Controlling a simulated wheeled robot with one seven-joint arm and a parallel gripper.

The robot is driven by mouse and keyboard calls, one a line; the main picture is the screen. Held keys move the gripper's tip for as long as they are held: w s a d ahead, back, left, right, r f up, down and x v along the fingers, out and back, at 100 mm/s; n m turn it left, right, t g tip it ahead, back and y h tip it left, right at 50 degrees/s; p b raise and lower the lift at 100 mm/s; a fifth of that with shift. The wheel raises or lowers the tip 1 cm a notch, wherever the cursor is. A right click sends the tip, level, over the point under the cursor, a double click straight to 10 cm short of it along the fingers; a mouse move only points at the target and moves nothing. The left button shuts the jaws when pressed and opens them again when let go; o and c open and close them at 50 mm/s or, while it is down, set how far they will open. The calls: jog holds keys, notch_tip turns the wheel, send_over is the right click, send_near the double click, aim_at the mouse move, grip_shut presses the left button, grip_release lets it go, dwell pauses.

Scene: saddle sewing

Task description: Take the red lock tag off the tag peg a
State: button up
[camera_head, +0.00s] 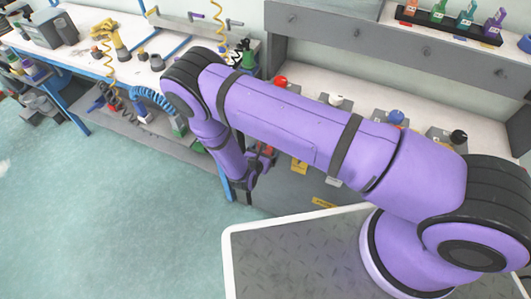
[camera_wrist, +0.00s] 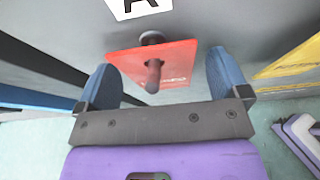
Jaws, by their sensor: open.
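The red lock tag (camera_wrist: 178,62) hangs on a dark peg (camera_wrist: 153,75) in the wrist view. The peg passes through the tag and points toward the camera. A white label with the letter A (camera_wrist: 138,6) is on the grey panel above it. My gripper (camera_wrist: 162,62) is open, with one blue finger on each side of the tag and visible gaps between. Nothing is held. In the head view my gripper (camera_head: 246,187) is low in front of the grey bench, partly hidden by my arm. A small red patch beside it may be the tag.
In the head view, a yellow tag (camera_head: 299,166) hangs on the bench front to the right. Red (camera_head: 281,81), blue (camera_head: 396,117) and black (camera_head: 458,137) knobs stand on the bench. A blue-framed workbench (camera_head: 110,65) is at left. Open floor (camera_head: 110,220) lies at lower left.

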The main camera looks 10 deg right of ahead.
aim_at(265, 152)
jog(key=shift+c, duration=0.4)
jog(key=c, duration=0.8)
jog(key=shift+s+a+r, duration=0.15)
jog(key=shift+s+r, duration=0.05)
jog(key=shift+r, duration=0.1)
jog(key=shift+s+a+r, duration=0.2)
jog(key=shift+s+a, duration=0.05)
jog(key=shift+s, duration=0.15)
jog(key=shift+s+a+r, duration=0.1)
jog(key=shift+s+a, duration=0.25)
jog(key=shift+s, duration=0.15)
jog(key=shift+s+a, duration=0.15)
jog(key=shift+s, duration=0.1)
jog(key=shift+s+a, duration=0.1)
